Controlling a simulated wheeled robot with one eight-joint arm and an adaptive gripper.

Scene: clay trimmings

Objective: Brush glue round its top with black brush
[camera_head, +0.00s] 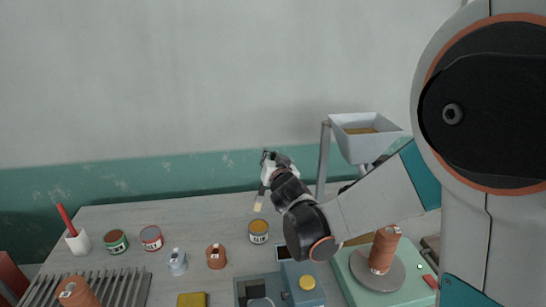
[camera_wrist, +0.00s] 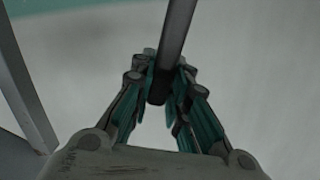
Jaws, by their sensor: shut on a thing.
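My gripper (camera_head: 269,170) is raised over the back middle of the bench. It is shut on a brush whose pale tip (camera_head: 258,206) points down. In the wrist view its black handle (camera_wrist: 175,42) runs up between my gripper's fingers (camera_wrist: 163,88). Below the tip, apart from it, stands a tin with a yellowish top (camera_head: 259,226), perhaps the glue; its label is too small to read surely. A terracotta cylinder (camera_head: 384,251) stands upright on a grey disc (camera_head: 363,275) on a pale green machine at right. Which piece the task means I cannot tell.
Green (camera_head: 116,242) and red (camera_head: 151,238) tins, a grey bottle (camera_head: 178,262) and a small terracotta pot (camera_head: 216,257) stand at left. A white cup (camera_head: 77,242) holds a red-handled tool. A hopper (camera_head: 364,145) rises behind my arm. A slatted rack (camera_head: 122,288) lies front left.

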